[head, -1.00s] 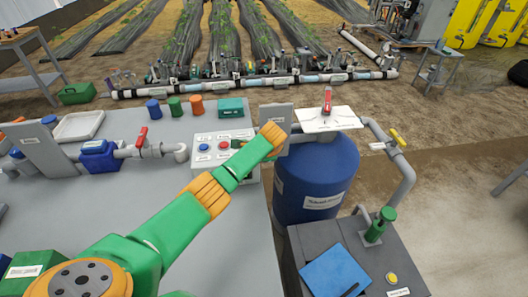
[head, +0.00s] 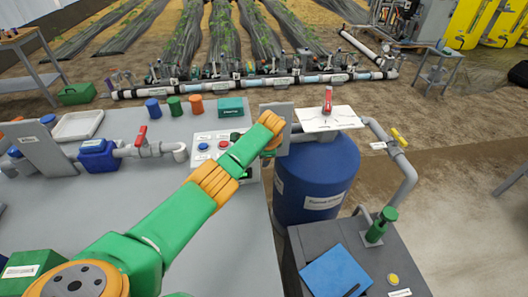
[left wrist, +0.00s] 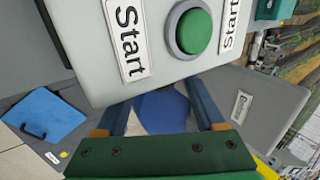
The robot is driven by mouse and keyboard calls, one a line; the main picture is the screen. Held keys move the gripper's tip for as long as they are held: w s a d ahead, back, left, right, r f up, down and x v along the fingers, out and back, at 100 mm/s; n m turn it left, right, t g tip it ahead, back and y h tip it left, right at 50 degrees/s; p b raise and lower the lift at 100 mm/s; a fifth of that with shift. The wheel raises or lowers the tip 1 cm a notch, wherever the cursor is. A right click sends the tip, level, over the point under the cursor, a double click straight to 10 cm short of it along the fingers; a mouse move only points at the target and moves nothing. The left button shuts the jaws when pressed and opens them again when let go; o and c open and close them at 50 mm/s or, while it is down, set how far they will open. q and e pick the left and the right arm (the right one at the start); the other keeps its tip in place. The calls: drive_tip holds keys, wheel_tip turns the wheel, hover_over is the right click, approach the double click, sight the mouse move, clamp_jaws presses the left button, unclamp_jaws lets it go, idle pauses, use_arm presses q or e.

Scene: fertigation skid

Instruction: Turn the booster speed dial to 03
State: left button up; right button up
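A light grey control box (head: 197,158) stands at the right end of the grey bench, with a blue and a red button on its face. In the left wrist view a grey panel face (left wrist: 98,45) with a green button (left wrist: 193,31) and "Start" labels fills the top. I cannot make out the booster speed dial or its reading; my left arm covers part of the box in the head view. My left gripper (left wrist: 160,98) has its two dark fingers wide apart with nothing between them, close to the panel's edge. My right gripper is not in view.
A grey upright plate (head: 277,109) stands behind my left wrist. A blue tank (head: 315,182) is just right of the bench, with a white plate (head: 341,119) and red-handled valve on top. A grey cabinet (head: 318,238) with a blue folder is in front of it.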

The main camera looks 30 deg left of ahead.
use_arm(q)
drive_tip(key=shift+r, duration=0.2)
drive_tip(key=p+v, duration=0.3)
drive_tip(key=v, duration=0.3)
drive_tip(key=shift+s+r, duration=0.25)
drive_tip(key=shift+d, duration=0.2)
